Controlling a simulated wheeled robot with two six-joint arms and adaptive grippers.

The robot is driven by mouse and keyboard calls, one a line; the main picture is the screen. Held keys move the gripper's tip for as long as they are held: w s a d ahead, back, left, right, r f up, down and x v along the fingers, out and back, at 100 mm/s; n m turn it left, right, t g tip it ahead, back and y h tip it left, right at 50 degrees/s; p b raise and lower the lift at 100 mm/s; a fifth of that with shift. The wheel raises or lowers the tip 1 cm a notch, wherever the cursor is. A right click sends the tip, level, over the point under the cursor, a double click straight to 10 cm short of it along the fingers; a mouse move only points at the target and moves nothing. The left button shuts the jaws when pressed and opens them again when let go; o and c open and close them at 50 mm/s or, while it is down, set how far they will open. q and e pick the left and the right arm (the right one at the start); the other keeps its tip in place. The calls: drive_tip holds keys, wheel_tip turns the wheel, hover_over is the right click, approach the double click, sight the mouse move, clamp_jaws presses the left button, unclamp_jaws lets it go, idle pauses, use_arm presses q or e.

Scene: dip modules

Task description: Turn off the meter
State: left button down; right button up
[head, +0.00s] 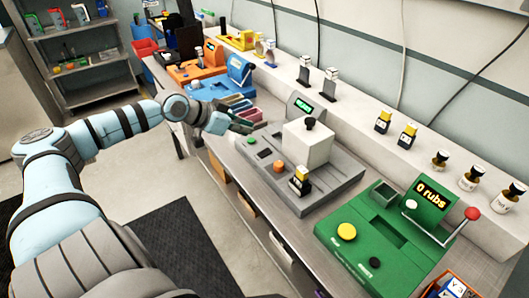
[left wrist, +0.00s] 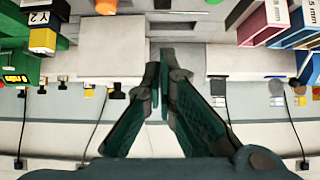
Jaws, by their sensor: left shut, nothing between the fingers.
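A grey machine (head: 335,178) in the middle of the bench looks like the meter, though I cannot be sure. It carries a white block (head: 307,145) with a black knob (head: 310,122) on top, a small lit green display (head: 303,107) behind, and a green button (head: 251,140) and an orange knob (head: 279,167) in front. My left gripper (head: 243,124) is shut and empty, just beyond the machine's left end, and appears apart from it. Its closed fingers (left wrist: 163,60) show in the left wrist view. My right gripper is in neither view.
A yellow-topped module (head: 300,182) stands at the machine's front. A green machine (head: 385,235) reading "0 rubs", with a red-tipped lever (head: 472,214), is at right. Blue (head: 220,83) and orange (head: 197,68) machines are farther left. Small bottles and modules line the back ledge (head: 350,115).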

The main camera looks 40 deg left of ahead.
use_arm(q)
drive_tip(key=f+b, duration=0.1)
drive_tip(key=f, duration=0.1)
hover_over(265, 152)
drive_tip(key=s, duration=0.1)
wheel_tip(265, 152, down, 3)
drive_tip(key=shift+r+p, duration=0.1)
drive_tip(key=shift+p, duration=0.3)
drive_tip(key=f, duration=0.3)
drive_tip(key=shift+w+d+f, duration=0.1)
drive_tip(key=shift+w+f, duration=0.25)
drive_tip(key=shift+w, duration=0.05)
drive_tip(key=shift+f, duration=0.35)
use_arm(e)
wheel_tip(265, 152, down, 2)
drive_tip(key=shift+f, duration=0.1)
use_arm(q)
drive_tip(key=shift+f, duration=0.15)
drive_tip(key=shift+w+f, duration=0.15)
